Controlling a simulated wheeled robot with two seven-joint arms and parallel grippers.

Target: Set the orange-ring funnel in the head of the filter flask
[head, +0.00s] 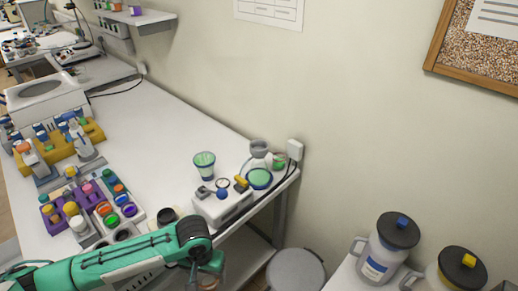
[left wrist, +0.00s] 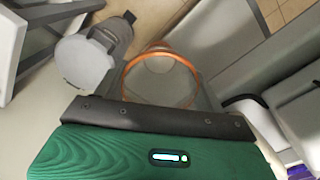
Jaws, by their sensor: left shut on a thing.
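My left gripper (head: 210,264) is low at the bench's front edge in the head view, at the end of my green arm. In the left wrist view it is shut on the orange-ring funnel (left wrist: 186,63), a clear funnel with an orange rim seen from above. The gripper's dark edge hides the fingertips and part of the rim. In the head view the funnel is mostly hidden behind the gripper. The likely filter flask (head: 260,179), with green at its base and a grey cup-like head (head: 260,147), stands at the bench's far right corner, apart from the gripper. My right gripper is out of view.
A white pump-like box (head: 222,207) stands left of the flask, with a green-rimmed cup (head: 204,164) behind it. Racks of coloured vials (head: 92,209) fill the bench's left. The bench's back middle is clear.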

